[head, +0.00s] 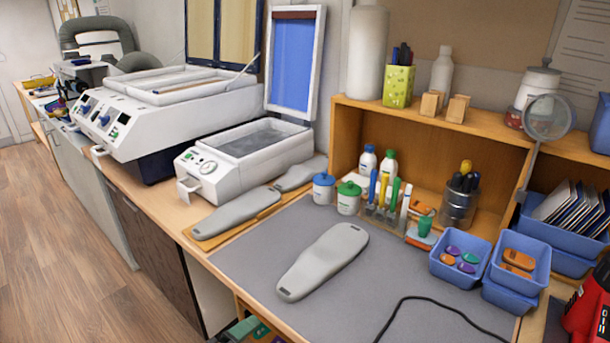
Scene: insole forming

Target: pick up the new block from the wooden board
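The wooden board (206,240) lies on the worktop in front of the smaller white machine. A grey insole-shaped block (238,211) lies flat on it, covering most of it. A second grey block (301,173) lies behind, close to the first one's far end; I cannot tell whether it rests on the board. A third grey block (323,262) lies alone on the dark grey mat (265,262). I cannot tell by looks which block is the new one. Neither of my grippers is in view.
The smaller white machine (205,182) with its lid raised stands right behind the board. Lidded jars (348,199), a pen rack and blue bins (460,262) line the mat's far and right sides. A black cable (440,302) crosses the mat's front right. Mat around the lone block is clear.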

